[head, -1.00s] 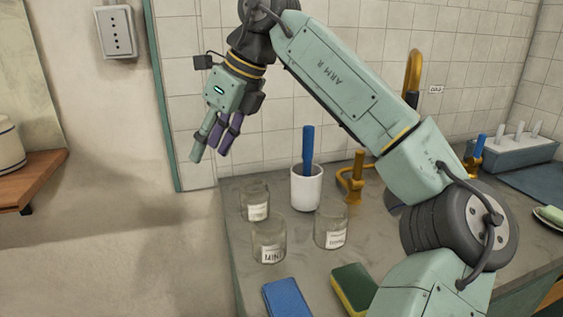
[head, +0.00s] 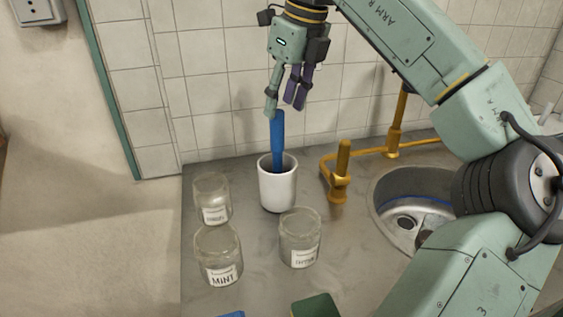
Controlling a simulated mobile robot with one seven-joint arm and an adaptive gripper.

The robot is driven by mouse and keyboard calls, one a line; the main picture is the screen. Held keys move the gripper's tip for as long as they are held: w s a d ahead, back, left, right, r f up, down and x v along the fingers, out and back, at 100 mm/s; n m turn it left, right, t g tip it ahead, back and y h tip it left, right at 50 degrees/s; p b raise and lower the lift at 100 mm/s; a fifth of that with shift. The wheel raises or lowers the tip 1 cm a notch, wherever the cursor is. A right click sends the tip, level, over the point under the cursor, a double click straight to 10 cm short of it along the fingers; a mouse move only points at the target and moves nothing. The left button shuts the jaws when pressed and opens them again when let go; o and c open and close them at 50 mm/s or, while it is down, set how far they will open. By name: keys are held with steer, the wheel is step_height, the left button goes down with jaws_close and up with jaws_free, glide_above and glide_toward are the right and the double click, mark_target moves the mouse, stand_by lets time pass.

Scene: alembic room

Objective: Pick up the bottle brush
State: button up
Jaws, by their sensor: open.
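A blue handle (head: 278,142), which I take to be the bottle brush, stands nearly upright in a white cup (head: 277,190) on the grey counter. Its lower end is hidden inside the cup. My gripper (head: 285,107) hangs over it with its fingers pointing down, open and empty. The pale green finger overlaps the left side of the handle's top, and the purple fingers are to the right of it and slightly higher. I cannot tell whether any finger touches the handle.
Glass jars stand in front of the cup: a left back jar (head: 212,198), the mint jar (head: 218,256) and a right jar (head: 300,238). A brass tap (head: 340,175) and a round sink (head: 400,205) are to the right. A tiled wall (head: 210,80) is behind.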

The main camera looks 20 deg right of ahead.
mark_target(274, 137)
steer(key=p+x, duration=0.1)
steer(key=x, duration=0.7)
steer(key=shift+s+a+f+p, duration=0.1)
steer(key=shift+a+f+p, duration=0.15)
steer(key=shift+f+p, duration=0.15)
steer(key=shift+c, duration=0.4)
jaws_close()
